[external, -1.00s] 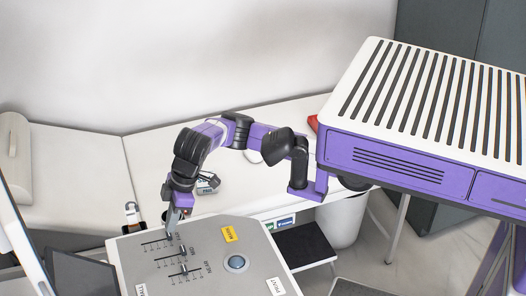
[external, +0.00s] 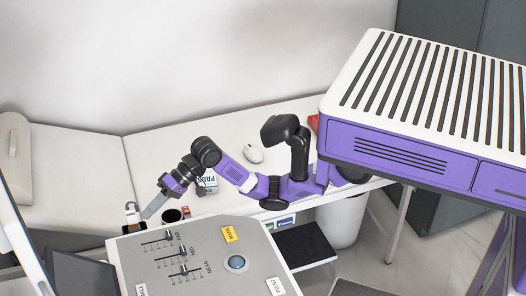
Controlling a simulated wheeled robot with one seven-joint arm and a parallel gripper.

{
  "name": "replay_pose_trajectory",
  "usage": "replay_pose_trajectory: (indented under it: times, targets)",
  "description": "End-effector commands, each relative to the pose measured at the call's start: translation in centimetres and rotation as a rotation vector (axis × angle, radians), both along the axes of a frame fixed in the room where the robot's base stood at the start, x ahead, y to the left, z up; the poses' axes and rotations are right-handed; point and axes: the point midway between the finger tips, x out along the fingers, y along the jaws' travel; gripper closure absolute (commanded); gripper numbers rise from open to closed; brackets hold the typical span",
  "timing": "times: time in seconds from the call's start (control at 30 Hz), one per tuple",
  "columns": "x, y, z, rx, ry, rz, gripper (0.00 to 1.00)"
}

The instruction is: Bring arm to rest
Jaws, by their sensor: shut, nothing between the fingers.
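My gripper (external: 149,212) is shut and empty. It points down and to the left at the back left corner of the grey control panel (external: 205,264), close to a small bottle (external: 131,214) with a dark lower part. I cannot tell whether it touches the bottle. My purple and black arm stretches from the right, low over the white counter.
A dark cup (external: 172,216) and a small labelled box (external: 209,182) stand beside and behind my gripper. A white mouse (external: 253,154) lies on the counter (external: 290,120). A dark monitor (external: 84,274) is at the lower left. A red item (external: 313,123) lies near my body.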

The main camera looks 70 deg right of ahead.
Motion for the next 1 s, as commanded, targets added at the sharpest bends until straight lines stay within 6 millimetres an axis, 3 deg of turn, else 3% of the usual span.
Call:
replay_pose_trajectory:
  times: [0.2,0.43,0.77,1.0]
  targets:
    - [2.6,-6.9,-4.0,0.154,0.047,-0.267,1.0]
    - [2.5,-12.3,-8.7,0.241,0.04,-0.458,1.0]
    - [-1.4,-15.7,-15.5,0.26,-0.063,-0.577,1.0]
    - [-6.1,-18.0,-20.0,0.199,-0.165,-0.641,1.0]
